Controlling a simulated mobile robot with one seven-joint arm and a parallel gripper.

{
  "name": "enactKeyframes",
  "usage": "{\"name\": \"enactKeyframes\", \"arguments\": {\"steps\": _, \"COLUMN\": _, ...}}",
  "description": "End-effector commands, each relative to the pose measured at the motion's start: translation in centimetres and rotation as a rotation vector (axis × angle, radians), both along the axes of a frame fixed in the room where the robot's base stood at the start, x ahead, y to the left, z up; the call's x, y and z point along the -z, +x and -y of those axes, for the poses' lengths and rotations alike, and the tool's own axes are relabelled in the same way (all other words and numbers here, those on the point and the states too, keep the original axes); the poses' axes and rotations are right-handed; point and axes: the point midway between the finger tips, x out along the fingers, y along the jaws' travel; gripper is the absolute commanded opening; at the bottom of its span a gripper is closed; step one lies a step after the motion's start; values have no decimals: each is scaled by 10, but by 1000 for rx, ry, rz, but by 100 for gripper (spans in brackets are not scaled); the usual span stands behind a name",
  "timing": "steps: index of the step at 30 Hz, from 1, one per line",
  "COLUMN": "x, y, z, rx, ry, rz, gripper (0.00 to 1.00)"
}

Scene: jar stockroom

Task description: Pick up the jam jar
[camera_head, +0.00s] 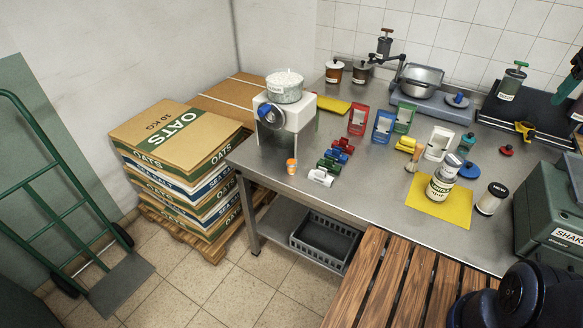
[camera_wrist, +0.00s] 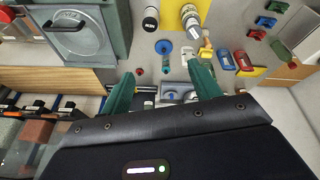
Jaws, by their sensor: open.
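I cannot tell for certain which jar is the jam jar, as most labels are too small to read. Two dark-lidded jars with reddish-brown contents stand at the back by the wall: a left jar (camera_head: 334,71) and a right jar (camera_head: 361,73). A larger pale labelled jar (camera_head: 440,185) stands on a yellow mat (camera_head: 459,206); it also shows at the top of the wrist view (camera_wrist: 190,16). My gripper (camera_wrist: 161,70) has two green fingers spread apart with nothing held between them. In the head view, its green fingers seem to show at the right edge.
The steel table (camera_head: 340,204) carries a white machine (camera_head: 286,126), a scale with a pot (camera_head: 421,81), upright coloured stands and several small items. A green machine (camera_head: 550,220) stands at the right. Stacked oats boxes (camera_head: 170,135) are left of the table. A wooden slatted surface (camera_head: 400,280) is in front.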

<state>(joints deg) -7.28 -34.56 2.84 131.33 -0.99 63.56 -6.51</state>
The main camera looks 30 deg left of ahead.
Motion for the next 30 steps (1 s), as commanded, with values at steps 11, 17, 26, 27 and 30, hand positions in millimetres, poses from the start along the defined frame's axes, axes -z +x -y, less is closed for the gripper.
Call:
{"name": "enactKeyframes", "arguments": {"steps": 11, "x": -33, "y": 70, "z": -119, "rx": -419, "ry": -116, "rz": -69, "gripper": 62}}
{"name": "enactKeyframes", "arguments": {"steps": 17, "x": -40, "y": 92, "z": -196, "rx": -644, "ry": -169, "rz": -98, "gripper": 62}}
{"name": "enactKeyframes", "arguments": {"steps": 26, "x": -37, "y": 102, "z": -325, "rx": -982, "ry": -234, "rz": -138, "gripper": 62}}
{"name": "enactKeyframes", "arguments": {"steps": 27, "x": -36, "y": 100, "z": -343, "rx": -1028, "ry": -243, "rz": -144, "gripper": 62}}
{"name": "enactKeyframes", "arguments": {"steps": 30, "x": -30, "y": 95, "z": -387, "rx": -1141, "ry": -260, "rz": -155, "gripper": 62}}
